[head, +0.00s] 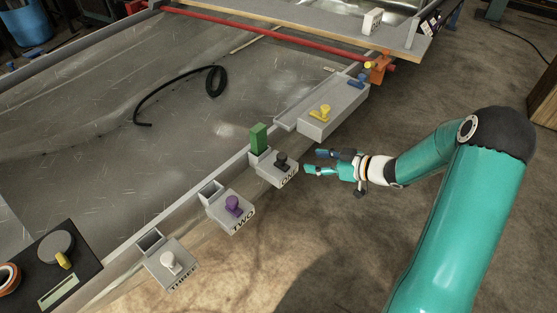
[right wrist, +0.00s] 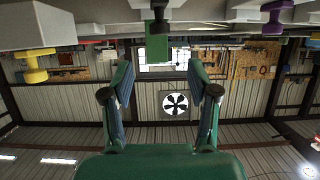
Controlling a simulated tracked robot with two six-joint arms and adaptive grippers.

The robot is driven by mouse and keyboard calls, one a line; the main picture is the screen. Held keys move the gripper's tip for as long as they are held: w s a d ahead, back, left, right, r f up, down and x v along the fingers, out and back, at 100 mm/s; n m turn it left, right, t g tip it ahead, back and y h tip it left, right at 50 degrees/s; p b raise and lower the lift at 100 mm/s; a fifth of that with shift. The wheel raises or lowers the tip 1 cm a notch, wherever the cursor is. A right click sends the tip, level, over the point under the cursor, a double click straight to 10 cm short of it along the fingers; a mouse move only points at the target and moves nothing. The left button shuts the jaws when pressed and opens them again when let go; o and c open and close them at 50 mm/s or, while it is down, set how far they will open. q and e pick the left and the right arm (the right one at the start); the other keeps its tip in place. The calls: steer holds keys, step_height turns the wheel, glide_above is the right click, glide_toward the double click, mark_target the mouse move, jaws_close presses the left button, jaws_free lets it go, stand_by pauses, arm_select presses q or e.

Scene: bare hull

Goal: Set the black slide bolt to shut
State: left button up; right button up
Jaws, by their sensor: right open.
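The black slide bolt has a black knob (head: 281,160) on a grey box (head: 270,172) marked ONE, on the hull's near edge. A green block (head: 258,138) stands upright at the box's far end. In the right wrist view the black knob (right wrist: 158,27) and green block (right wrist: 157,48) show at the top middle. My right gripper (head: 313,161) is open and empty, just right of the box and apart from the knob. Its fingers (right wrist: 166,85) are spread, with the green block beyond them. My left gripper is not in view.
A box with a purple knob (head: 233,204), marked TWO, and one with a white knob (head: 170,262) stand to the left along the edge. A yellow knob (head: 322,112) sits on a longer grey box to the right. A black hose (head: 180,80) lies on the hull floor.

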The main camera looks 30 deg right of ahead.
mark_target(284, 157)
steer(key=b+x, duration=0.1)
steer(key=x, duration=1.1)
steer(key=shift+w+a+f, duration=0.2)
jaws_close()
